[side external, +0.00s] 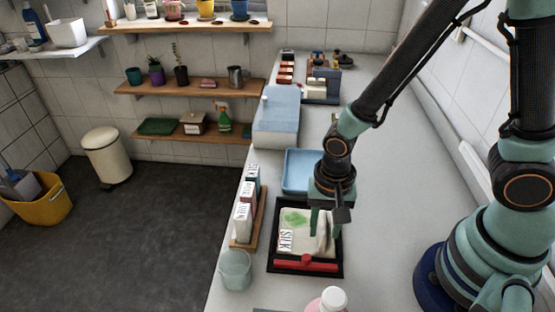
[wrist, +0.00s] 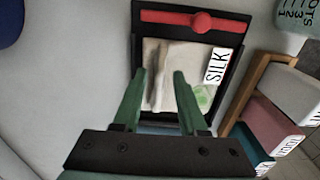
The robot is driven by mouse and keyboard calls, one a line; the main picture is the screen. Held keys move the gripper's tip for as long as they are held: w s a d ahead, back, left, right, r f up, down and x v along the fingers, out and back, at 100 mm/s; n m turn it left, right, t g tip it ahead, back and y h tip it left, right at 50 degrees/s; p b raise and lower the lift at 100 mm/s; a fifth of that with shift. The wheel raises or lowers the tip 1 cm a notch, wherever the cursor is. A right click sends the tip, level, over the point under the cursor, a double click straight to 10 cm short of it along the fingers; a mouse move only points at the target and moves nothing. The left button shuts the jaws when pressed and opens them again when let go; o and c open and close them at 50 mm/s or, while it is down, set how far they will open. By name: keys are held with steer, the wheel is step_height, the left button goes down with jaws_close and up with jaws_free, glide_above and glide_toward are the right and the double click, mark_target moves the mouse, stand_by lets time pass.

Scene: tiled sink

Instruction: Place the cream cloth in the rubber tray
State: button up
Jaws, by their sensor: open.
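The cream cloth (side external: 295,220) has a green patch and a white label reading SILK. It lies in a black, square-rimmed frame or tray (side external: 273,254) with a red bar (side external: 306,264) along its near side. A pale blue tray (side external: 298,171) stands just behind it; I cannot tell which of the two is the rubber tray. My gripper (side external: 324,233) points down over the cloth's right part, jaws open. In the wrist view, the fingertips of my gripper (wrist: 161,76) lie either side of a raised fold in the cloth (wrist: 178,62). Whether they touch it is unclear.
A wooden rack (side external: 261,213) of labelled blocks stands left of the black frame. A blue box (side external: 277,115) is farther back. The counter right of the black frame is clear.

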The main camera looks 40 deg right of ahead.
step_height(320, 180, up, 12)
steer(key=w+d+r+n+t, duration=0.3)
steer(key=d+r+n+t, duration=0.2)
steer(key=d+r+n, duration=0.4)
steer(key=d+r, duration=0.1)
steer(key=d, duration=0.1)
steer(key=shift+w+d+r+t, duration=0.15)
steer(key=shift+d+r+t, duration=0.15)
steer(key=shift+d+r, duration=0.1)
